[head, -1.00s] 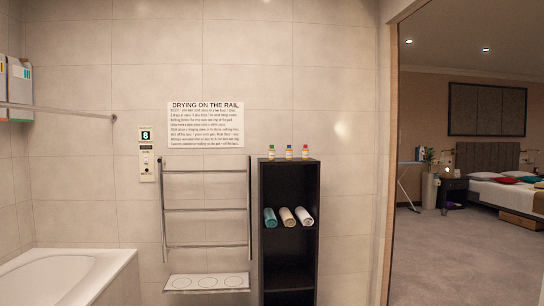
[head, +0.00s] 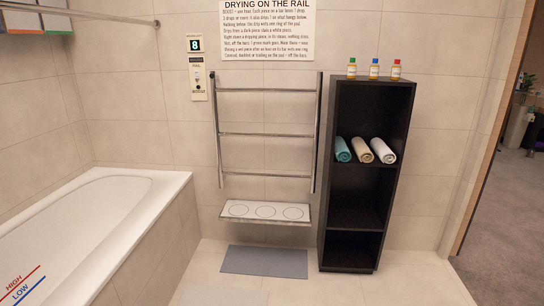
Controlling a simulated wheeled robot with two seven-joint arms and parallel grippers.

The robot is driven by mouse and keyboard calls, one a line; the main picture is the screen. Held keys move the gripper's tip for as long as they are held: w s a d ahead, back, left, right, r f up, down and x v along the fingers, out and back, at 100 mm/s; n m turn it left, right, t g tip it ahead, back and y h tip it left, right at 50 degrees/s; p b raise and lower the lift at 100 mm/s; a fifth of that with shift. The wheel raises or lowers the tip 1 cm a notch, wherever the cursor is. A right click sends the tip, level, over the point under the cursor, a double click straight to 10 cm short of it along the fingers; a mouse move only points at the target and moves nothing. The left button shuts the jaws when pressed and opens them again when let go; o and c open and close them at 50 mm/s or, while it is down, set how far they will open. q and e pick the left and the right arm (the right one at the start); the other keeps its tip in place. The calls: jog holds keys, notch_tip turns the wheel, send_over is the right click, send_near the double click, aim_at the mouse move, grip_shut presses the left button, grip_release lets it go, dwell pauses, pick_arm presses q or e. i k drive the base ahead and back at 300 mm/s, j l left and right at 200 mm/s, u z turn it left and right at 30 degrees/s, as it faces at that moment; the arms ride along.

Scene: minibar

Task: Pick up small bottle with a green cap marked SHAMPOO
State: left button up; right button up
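A small bottle with a green cap (head: 351,69) stands upright on top of the black shelf unit (head: 343,200), at the left end of a row of small bottles. Its label is too small to read. A blue-capped bottle (head: 374,69) stands in the middle of the row and a red-capped bottle (head: 396,70) at the right end. The bottles stand apart from one another. Neither of my grippers shows in the head view.
Rolled towels, teal (head: 343,150), tan (head: 382,150) and white (head: 405,150), lie in the shelf. A metal drying rail (head: 266,134) is on the wall to its left, above a grey mat (head: 266,260). A bathtub (head: 160,188) fills the left. A doorway opens at right.

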aim_at(352, 66)
jog(key=i+z, duration=0.1)
jog(key=i, duration=0.4)
jog(key=i+j, duration=0.2)
jog(key=i, duration=0.3)
jog(key=i+j+z, duration=0.15)
jog(key=i, duration=0.4)
jog(key=i+j, duration=0.1)
jog(key=i, duration=0.4)
jog(key=z, duration=0.05)
